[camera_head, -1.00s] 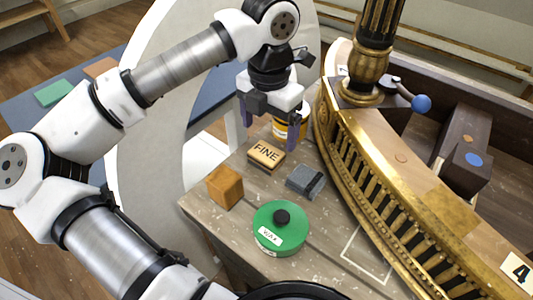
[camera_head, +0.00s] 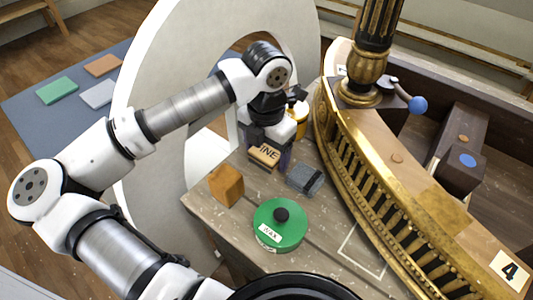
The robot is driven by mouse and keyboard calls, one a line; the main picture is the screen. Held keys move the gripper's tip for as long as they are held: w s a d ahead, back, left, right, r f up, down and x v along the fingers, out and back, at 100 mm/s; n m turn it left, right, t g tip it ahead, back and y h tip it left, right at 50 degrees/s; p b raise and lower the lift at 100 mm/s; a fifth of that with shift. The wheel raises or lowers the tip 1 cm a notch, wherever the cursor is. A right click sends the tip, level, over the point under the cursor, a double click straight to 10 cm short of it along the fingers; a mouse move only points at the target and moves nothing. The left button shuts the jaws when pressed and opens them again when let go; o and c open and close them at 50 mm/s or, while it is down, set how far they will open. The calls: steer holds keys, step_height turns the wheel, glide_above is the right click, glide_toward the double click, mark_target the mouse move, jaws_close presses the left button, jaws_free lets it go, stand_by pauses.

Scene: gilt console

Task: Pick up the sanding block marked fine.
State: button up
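The sanding block marked fine (camera_head: 264,156) is a tan block with dark lettering. It sits on the wooden bench top, and its first letter is partly covered by my gripper. My gripper (camera_head: 265,152) is low at the block, pointing down, with a dark finger showing at its right side. The other finger is hard to make out, so I cannot tell whether the fingers touch the block or stand apart from it.
A grey block (camera_head: 304,179) lies close to the right. An orange-brown block (camera_head: 226,186) and a green wax tin (camera_head: 280,224) stand in front. A yellow-labelled jar (camera_head: 299,117) is behind my gripper. The curved gilt console (camera_head: 377,163) borders the right side.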

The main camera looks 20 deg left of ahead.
mark_target(266, 151)
steer(key=c, duration=0.7)
steer(key=shift+r, duration=0.15)
step_height(266, 151, up, 20)
steer(key=shift+f+b, duration=0.1)
steer(key=shift+b, duration=0.95)
steer(key=shift+o, duration=1.3)
steer(key=shift+c, duration=1)
